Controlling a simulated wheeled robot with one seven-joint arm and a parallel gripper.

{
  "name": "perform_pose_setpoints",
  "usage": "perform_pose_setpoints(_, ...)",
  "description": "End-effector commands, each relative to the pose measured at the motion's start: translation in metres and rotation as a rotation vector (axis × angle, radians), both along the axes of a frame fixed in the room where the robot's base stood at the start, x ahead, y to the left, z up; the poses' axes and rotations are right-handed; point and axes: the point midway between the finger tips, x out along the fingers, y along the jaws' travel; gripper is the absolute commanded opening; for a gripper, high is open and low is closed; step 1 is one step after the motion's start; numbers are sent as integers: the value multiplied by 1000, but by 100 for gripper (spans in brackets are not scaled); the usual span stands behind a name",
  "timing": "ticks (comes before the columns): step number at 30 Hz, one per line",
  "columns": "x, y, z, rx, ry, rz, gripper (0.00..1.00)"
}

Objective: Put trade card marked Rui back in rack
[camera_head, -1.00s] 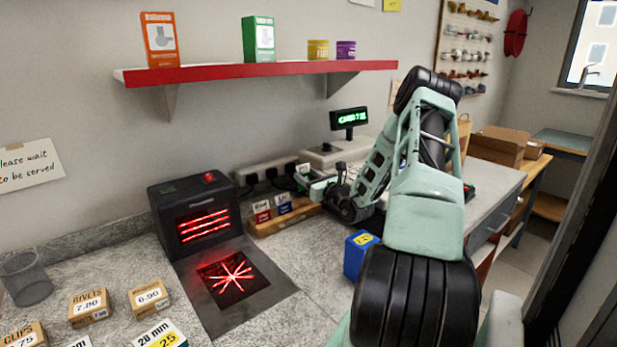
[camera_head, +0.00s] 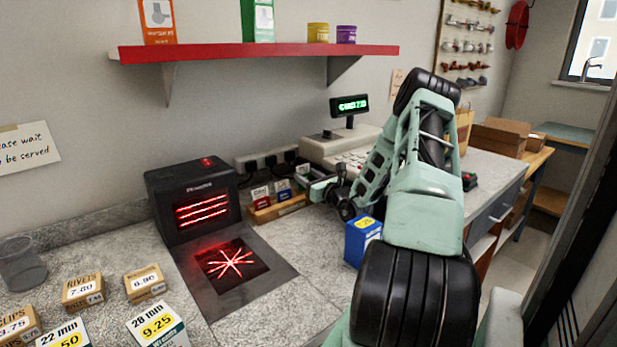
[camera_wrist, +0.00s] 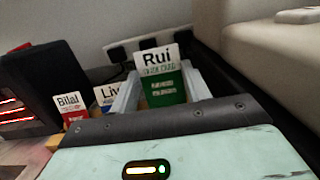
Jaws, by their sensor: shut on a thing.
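The trade card marked Rui (camera_wrist: 161,75), white on top and green below, stands upright between the fingers of my gripper (camera_wrist: 160,92) in the wrist view. My gripper is shut on it. In the head view my gripper (camera_head: 318,188) is at the right end of the wooden rack (camera_head: 278,208). The rack holds a red card marked Bilal (camera_wrist: 69,106) and a blue card whose name starts "Liv" (camera_wrist: 106,95), partly hidden by a finger. The Rui card's lower edge is hidden, so I cannot tell whether it touches the rack.
A black scanner (camera_head: 192,205) with red light stands left of the rack. A blue box (camera_head: 362,240) stands in front of my arm. A cash register (camera_head: 335,150) and sockets (camera_head: 265,163) are behind. Small price boxes (camera_head: 145,283) fill the front left. A red shelf (camera_head: 260,50) hangs above.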

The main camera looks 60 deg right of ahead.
Motion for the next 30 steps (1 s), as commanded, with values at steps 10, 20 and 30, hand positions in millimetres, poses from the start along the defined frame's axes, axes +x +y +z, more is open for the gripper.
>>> perform_pose_setpoints(10,0,0,-18,-1,0,0,26)
perform_pose_setpoints(20,0,0,-25,-1,-1,0,26)
perform_pose_setpoints(30,0,0,-25,0,0,0,26)
